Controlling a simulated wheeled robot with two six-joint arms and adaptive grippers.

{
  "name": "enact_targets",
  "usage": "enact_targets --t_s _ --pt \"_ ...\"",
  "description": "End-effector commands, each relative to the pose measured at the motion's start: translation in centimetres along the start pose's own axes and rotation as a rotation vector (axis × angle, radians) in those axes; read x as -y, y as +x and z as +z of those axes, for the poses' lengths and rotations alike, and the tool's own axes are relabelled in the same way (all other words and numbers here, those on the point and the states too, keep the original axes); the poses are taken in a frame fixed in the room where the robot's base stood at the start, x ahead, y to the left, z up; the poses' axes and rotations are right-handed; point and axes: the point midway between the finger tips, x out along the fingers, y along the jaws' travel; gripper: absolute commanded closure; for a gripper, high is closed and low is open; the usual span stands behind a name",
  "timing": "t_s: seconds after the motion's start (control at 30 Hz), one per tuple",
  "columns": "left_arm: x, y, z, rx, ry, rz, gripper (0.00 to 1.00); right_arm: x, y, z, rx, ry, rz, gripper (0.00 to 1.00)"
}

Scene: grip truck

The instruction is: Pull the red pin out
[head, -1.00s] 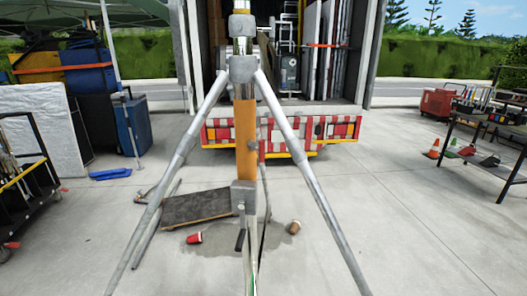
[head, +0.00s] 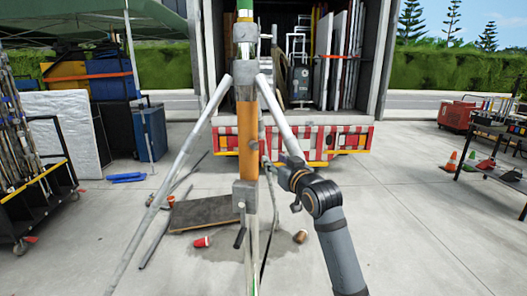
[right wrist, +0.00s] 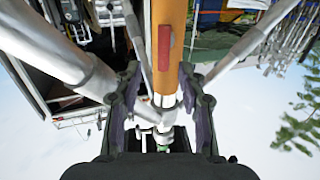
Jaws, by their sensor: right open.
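A metal tripod stand with silver legs and an orange column (head: 247,140) stands upright in the middle of the head view. In the right wrist view a red pin (right wrist: 165,50) shows against the orange column (right wrist: 168,15), just beyond my fingertips. My right gripper (head: 275,168) is beside the column on its right side in the head view. In the right wrist view its two jaws (right wrist: 158,82) are spread apart, with the pin and column between and beyond them. Nothing is held. The pin is not clear in the head view. My left gripper is not in view.
A truck with a red-and-white striped bumper (head: 340,138) stands open behind the stand. A dark board (head: 205,212), a red cup (head: 203,241) and a brown cup (head: 300,236) lie on the concrete. A rack (head: 35,195) stands left, a table (head: 490,170) right.

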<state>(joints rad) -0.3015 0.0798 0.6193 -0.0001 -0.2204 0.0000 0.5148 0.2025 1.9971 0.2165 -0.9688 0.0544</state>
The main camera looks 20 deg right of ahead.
Motion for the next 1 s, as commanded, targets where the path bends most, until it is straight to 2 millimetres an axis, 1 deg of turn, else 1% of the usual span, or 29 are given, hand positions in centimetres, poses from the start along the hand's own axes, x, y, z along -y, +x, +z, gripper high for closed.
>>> enact_targets --t_s 0.03,0.1,0.27,0.37,0.6,0.7,0.83,1.0 --pt "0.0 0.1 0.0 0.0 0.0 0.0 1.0 0.2 -0.6 -1.3 -0.021 -0.004 -0.005 0.6" --pt "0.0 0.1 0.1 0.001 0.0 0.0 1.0 0.5 -1.1 -2.3 -0.038 -0.007 -0.009 0.6" --pt "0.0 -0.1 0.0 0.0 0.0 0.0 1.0 0.5 -0.8 -2.6 -0.039 -0.006 -0.01 0.6" --pt "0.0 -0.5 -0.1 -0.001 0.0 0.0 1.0 0.5 0.5 -2.7 -0.038 -0.003 -0.009 0.6" --pt "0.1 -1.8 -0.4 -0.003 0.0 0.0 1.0 0.5 5.6 -3.0 -0.037 -0.004 -0.01 0.6" --pt "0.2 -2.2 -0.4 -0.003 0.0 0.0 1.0 0.6 7.4 -3.0 -0.037 -0.004 -0.01 0.6" --pt "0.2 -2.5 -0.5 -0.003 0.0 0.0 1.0 0.6 8.8 -2.9 -0.037 -0.006 -0.009 0.6" --pt "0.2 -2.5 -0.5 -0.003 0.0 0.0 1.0 0.6 9.4 -2.8 -0.039 -0.006 -0.009 0.6"
